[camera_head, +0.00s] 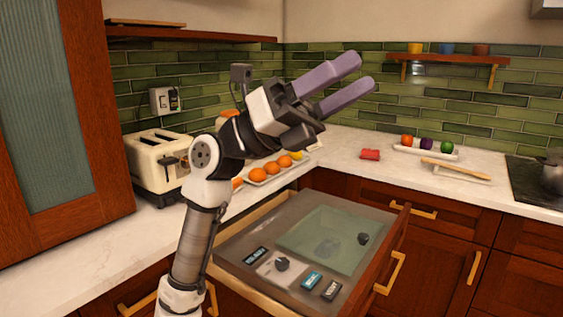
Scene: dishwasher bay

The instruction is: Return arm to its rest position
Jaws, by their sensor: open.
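My gripper (362,76) is raised above the counter and the open drawer. Its two purple fingers point up and to the right and stand apart, with nothing between them. My arm (207,190) rises from the bottom of the view and bends at the elbow toward the gripper. The gripper touches nothing that I can see.
An open drawer (230,254) with small items juts out below my arm. A cream toaster (150,158) and a tray of oranges (262,180) stand close by on the counter. A brown cabinet (95,120) is at left. The air right of the gripper is clear.

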